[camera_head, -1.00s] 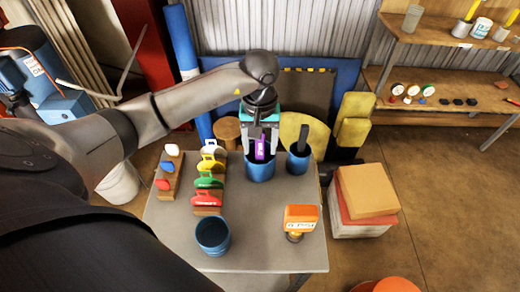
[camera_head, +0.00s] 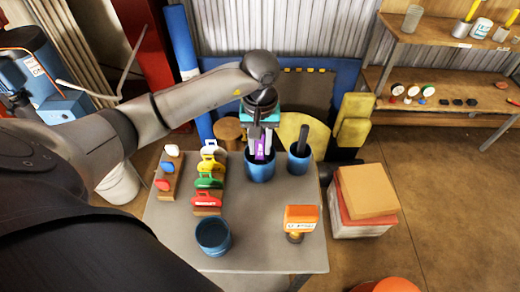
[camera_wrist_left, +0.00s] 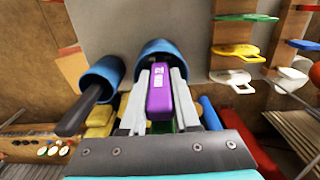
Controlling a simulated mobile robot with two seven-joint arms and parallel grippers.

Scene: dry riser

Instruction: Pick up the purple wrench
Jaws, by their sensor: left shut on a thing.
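The purple wrench (camera_head: 260,148) stands upright in a blue cup (camera_head: 260,170) near the back of the grey table. My left gripper (camera_head: 262,146) points down over that cup, and its fingers are shut on the wrench's upper part. In the left wrist view the purple wrench (camera_wrist_left: 160,92) sits between the two pale fingers, with the blue cup's rim (camera_wrist_left: 158,46) beyond it. The wrench's lower end is hidden inside the cup. My right gripper is in neither view.
A second blue cup (camera_head: 299,162) with a dark handle stands close on the right. An empty blue cup (camera_head: 213,236) and an orange tool (camera_head: 300,222) stand nearer the front. Coloured tags on a wooden rack (camera_head: 208,198) are on the left. The table's middle is clear.

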